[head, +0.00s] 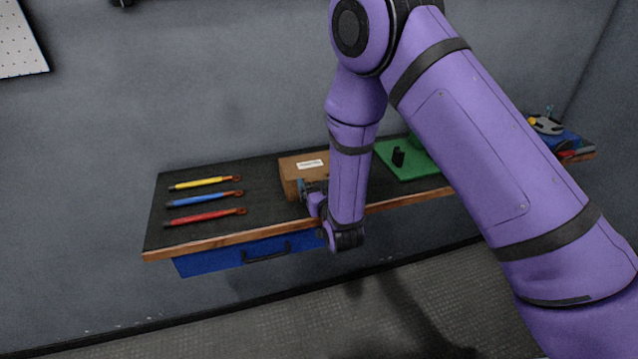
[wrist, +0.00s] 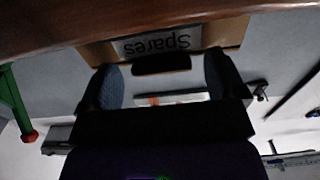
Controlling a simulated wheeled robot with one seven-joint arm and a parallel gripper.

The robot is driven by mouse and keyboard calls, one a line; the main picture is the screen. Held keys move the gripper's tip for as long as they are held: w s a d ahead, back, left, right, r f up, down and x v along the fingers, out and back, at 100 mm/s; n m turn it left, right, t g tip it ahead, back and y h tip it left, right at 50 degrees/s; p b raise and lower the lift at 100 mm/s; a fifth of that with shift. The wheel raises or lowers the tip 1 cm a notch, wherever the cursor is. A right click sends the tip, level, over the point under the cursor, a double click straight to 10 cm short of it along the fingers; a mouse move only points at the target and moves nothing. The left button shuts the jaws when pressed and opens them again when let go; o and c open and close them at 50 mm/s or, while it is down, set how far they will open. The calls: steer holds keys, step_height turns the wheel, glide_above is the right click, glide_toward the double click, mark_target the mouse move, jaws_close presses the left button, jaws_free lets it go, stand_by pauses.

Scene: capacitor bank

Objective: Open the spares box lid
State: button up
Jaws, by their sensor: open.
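The spares box (head: 291,181) is a brown box on the bench, with a white label on its top; its right part is hidden behind my arm. The lid looks shut. In the wrist view, a tan face of the box (wrist: 240,32) shows with the grey "Spares" label (wrist: 157,43) upside down. A dark bar, perhaps the lid handle (wrist: 161,63), lies between my fingertips; I cannot tell whether they touch it. My gripper (head: 308,188) is at the box's front side, open, with one finger on each side of the bar in the wrist view (wrist: 160,72).
The dark bench top (head: 225,227) has a wooden front edge. Yellow, blue and red tools (head: 205,215) lie left of the box. A green mat (head: 420,172) with a black piece is to the right. A blue drawer (head: 220,259) hangs under the bench. Open floor lies in front.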

mark_target(312, 171)
steer(key=c, duration=1.3)
steer(key=shift+w+r+g, duration=0.1)
steer(key=shift+r+g, duration=0.7)
steer(key=shift+r, duration=0.35)
steer(key=r+g, duration=0.1)
steer(key=r, duration=0.1)
steer(key=w+r+g+h, duration=0.1)
steer(key=r+g, duration=0.1)
steer(key=w+a+r+g+h, duration=0.1)
steer(key=r+g, duration=0.1)
steer(key=shift+w+r, duration=0.2)
steer(key=shift+w, duration=0.05)
steer(key=w+a+r+g+h, duration=0.2)
steer(key=w+r+g, duration=0.3)
steer(key=w+g, duration=0.3)
steer(key=shift+w+a, duration=0.35)
steer(key=shift+w, duration=0.55)
steer(key=shift+r, duration=0.1)
